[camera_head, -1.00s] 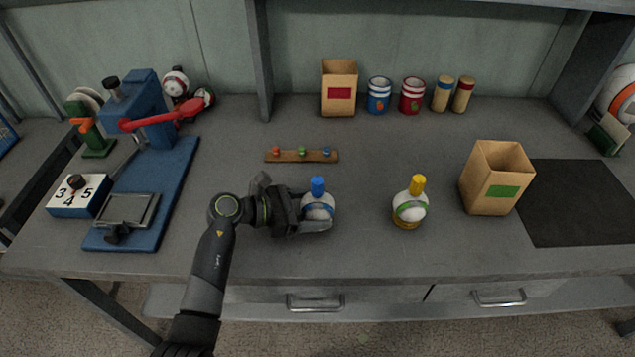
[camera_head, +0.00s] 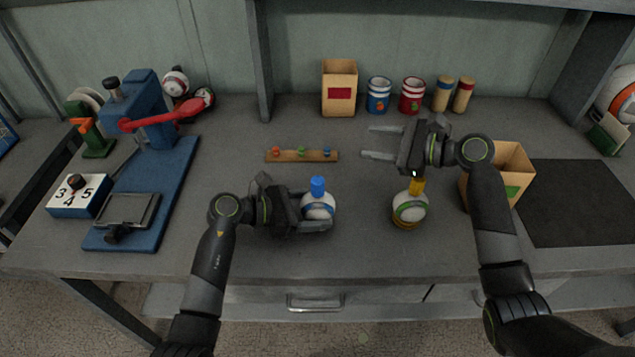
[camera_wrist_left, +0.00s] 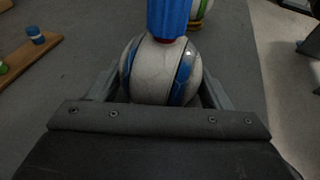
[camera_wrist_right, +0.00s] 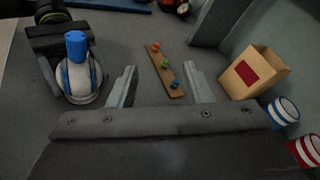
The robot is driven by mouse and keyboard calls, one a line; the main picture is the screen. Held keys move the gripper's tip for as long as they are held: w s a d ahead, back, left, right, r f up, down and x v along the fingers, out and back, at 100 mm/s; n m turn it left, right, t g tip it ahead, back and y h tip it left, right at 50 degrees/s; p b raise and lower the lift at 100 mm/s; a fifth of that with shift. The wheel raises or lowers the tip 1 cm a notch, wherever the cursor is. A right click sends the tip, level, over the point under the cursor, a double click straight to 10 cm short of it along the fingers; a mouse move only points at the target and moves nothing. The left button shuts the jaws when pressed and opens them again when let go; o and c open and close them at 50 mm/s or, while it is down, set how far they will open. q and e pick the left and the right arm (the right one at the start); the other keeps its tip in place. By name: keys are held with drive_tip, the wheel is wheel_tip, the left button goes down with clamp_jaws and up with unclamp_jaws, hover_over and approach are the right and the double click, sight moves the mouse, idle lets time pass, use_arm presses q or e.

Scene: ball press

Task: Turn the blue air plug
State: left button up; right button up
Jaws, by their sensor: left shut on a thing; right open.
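A white ball with blue bands (camera_head: 319,206) has a blue plug (camera_head: 318,186) standing upright in its top. My left gripper (camera_head: 322,212) is shut around this ball, low on the table; the left wrist view shows the ball (camera_wrist_left: 155,75) between the fingers and the blue plug (camera_wrist_left: 168,16) above it. My right gripper (camera_head: 380,142) is open and empty, above the table behind and to the right of the blue plug. In the right wrist view the blue plug (camera_wrist_right: 76,46) is left of the open fingers (camera_wrist_right: 158,88).
A white ball with a green band (camera_head: 410,207) and yellow plug stands at right. A wooden strip (camera_head: 290,156) with small coloured knobs lies behind. A blue press (camera_head: 165,190) with red lever is at left. Boxes (camera_head: 339,92) and cans stand at the back.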

drive_tip(key=s+a+r+g+y, duration=0.2)
drive_tip(key=s+a+y, duration=0.2)
drive_tip(key=s+a, duration=0.25)
drive_tip(key=m, duration=0.2)
approach(317, 184)
drive_tip(key=w+a+f, duration=0.1)
drive_tip(key=w+a, duration=0.1)
drive_tip(key=a, duration=0.1)
drive_tip(key=x, duration=0.7)
drive_tip(key=shift+f, duration=0.15)
drive_tip(key=shift+c, duration=0.4)
